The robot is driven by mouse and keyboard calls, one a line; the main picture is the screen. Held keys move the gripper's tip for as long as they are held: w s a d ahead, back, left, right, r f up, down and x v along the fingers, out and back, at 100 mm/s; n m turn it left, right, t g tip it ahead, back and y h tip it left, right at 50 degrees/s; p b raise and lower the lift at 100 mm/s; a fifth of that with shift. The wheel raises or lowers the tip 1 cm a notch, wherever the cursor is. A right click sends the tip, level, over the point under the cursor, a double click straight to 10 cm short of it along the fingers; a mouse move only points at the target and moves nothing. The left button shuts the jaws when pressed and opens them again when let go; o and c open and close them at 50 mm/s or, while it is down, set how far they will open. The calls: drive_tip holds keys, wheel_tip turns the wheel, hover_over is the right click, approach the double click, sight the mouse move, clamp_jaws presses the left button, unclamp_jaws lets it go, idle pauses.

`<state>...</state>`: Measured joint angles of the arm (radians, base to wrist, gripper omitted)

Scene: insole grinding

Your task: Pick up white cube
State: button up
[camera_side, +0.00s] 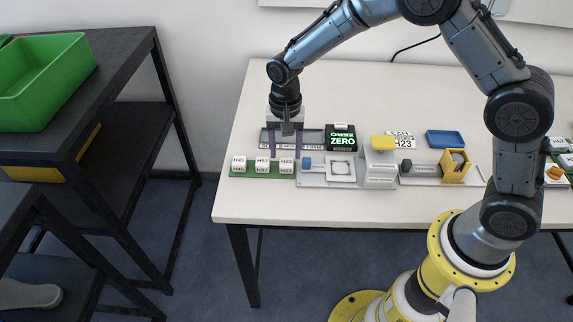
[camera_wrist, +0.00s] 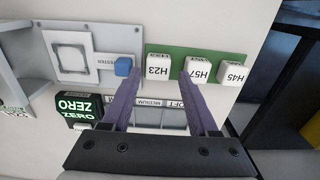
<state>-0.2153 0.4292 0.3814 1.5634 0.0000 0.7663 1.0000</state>
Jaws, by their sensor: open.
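Three white cubes stand in a row on a green strip (camera_wrist: 215,53). The cube marked H23 (camera_wrist: 158,64) is nearest the blue cube. H57 (camera_wrist: 196,70) is in the middle, and H45 (camera_wrist: 233,70) is at the far end. In the side view they are the right cube (camera_side: 287,166), middle cube (camera_side: 262,166) and left cube (camera_side: 239,163). My gripper (camera_side: 285,156) points down with purple fingers spread and nothing held. In the wrist view its fingertips (camera_wrist: 161,74) lie either side of H23; whether they touch it I cannot tell.
A small blue cube (camera_wrist: 123,66) sits beside the strip on a grey tester plate (camera_wrist: 103,35). A black display reading ZERO (camera_side: 342,139) stands behind. A grey block with a yellow top (camera_side: 381,172) stands further right. The table's left front corner is bare.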

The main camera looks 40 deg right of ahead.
sight(286, 163)
wheel_tip(286, 163, down, 4)
drive_tip(key=shift+d+f, duration=0.1)
drive_tip(key=shift+d, duration=0.05)
drive_tip(key=shift+c, duration=0.3)
clamp_jaws()
